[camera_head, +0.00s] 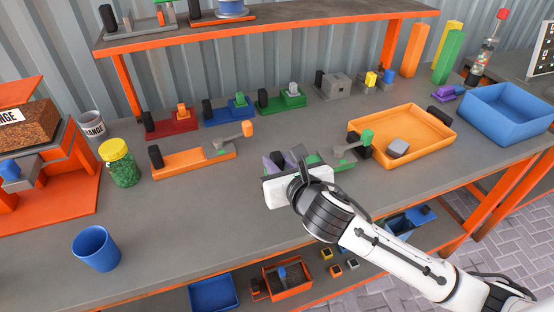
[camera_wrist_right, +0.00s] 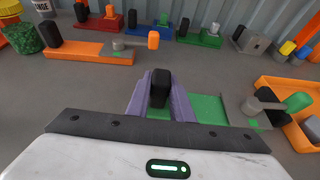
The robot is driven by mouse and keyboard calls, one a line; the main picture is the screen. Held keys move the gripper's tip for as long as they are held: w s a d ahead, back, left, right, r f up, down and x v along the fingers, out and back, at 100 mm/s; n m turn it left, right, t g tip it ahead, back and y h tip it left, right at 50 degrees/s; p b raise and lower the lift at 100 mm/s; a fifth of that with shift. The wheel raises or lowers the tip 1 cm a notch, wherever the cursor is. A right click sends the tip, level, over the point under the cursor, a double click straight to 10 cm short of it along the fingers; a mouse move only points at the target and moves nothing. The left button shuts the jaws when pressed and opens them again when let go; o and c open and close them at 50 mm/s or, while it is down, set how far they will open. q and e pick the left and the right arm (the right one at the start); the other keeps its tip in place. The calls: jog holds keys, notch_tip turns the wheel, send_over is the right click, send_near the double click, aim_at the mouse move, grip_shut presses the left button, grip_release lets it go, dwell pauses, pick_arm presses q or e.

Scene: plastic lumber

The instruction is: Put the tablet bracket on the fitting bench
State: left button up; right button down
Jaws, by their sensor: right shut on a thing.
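My right gripper (camera_head: 282,160) reaches over the grey-topped bench (camera_head: 200,205). In the right wrist view its two purple fingers (camera_wrist_right: 160,95) are shut around a black upright post (camera_wrist_right: 160,86). The post stands on a green-based piece (camera_wrist_right: 210,108), partly hidden by the gripper in the head view (camera_head: 340,166). A grey lever with a green end block (camera_wrist_right: 298,101) is at its right. I cannot tell whether its base touches the bench. No label marks any piece as the tablet bracket. My left gripper is not in view.
An orange-based piece (camera_head: 205,160) lies left of the gripper, an orange tray (camera_head: 440,123) right. Several coloured pieces, such as a red one (camera_head: 172,127), line the back. A blue cup (camera_head: 96,248) and green jar (camera_head: 119,163) stand left. The bench's front middle is clear.

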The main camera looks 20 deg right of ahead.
jog(key=shift+f, duration=0.25)
jog(key=c, duration=1.6)
grip_release()
jog(key=shift+f, duration=0.1)
jog(key=shift+o, duration=0.2)
jog(key=shift+r, duration=0.35)
jog(key=v, duration=1.2)
jog(key=shift+r, duration=0.3)
